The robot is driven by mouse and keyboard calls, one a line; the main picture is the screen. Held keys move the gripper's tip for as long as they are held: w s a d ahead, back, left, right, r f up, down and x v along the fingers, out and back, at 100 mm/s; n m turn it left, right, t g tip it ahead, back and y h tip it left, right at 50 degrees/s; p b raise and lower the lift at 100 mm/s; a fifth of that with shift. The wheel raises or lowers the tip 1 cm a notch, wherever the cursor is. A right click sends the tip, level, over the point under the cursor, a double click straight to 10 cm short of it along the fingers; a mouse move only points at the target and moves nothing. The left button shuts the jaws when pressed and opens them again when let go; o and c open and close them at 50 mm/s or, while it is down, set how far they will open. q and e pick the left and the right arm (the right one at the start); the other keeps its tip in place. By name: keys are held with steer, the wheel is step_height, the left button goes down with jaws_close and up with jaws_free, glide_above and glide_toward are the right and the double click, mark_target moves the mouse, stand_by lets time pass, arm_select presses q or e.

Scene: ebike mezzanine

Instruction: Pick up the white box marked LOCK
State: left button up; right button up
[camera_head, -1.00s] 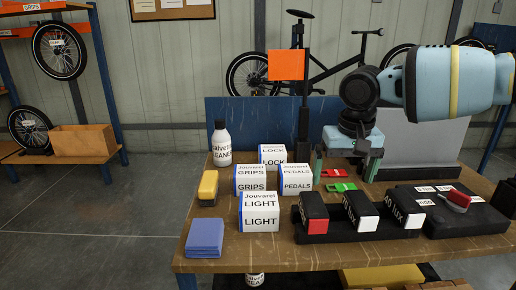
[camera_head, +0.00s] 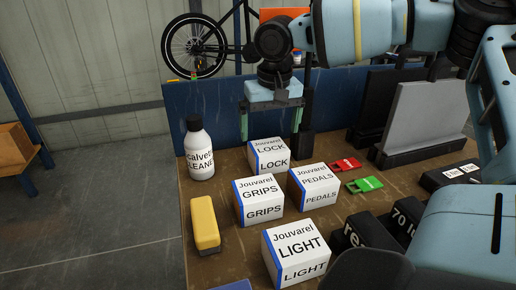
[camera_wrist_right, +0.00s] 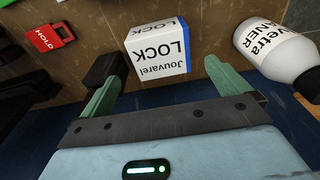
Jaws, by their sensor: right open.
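The white LOCK box (camera_head: 269,157) with a blue edge stands at the back of the workbench, behind the GRIPS box (camera_head: 262,201) and the PEDALS box (camera_head: 316,187). My right gripper (camera_head: 271,128) is above and just behind the LOCK box, fingers pointing down. In the right wrist view the LOCK box (camera_wrist_right: 158,50) lies just beyond and between the two green fingertips of the open, empty gripper (camera_wrist_right: 166,73). My left gripper is not in view.
A white cleaner bottle (camera_head: 199,150) stands left of the LOCK box. The LIGHT box (camera_head: 297,254) and a yellow block (camera_head: 205,222) are nearer. Red (camera_head: 345,164) and green (camera_head: 365,185) tags lie to the right. A blue panel (camera_head: 215,108) rises behind.

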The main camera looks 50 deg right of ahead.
mark_target(268, 146)
steer(key=shift+s+f, duration=0.15)
steer(key=shift+f, duration=0.9)
steer(key=shift+w+f+b, duration=0.25)
steer(key=shift+f, duration=1.2)
steer(key=shift+w+f+b, duration=0.2)
steer(key=shift+f, duration=1.2)
steer(key=c, duration=1.2)
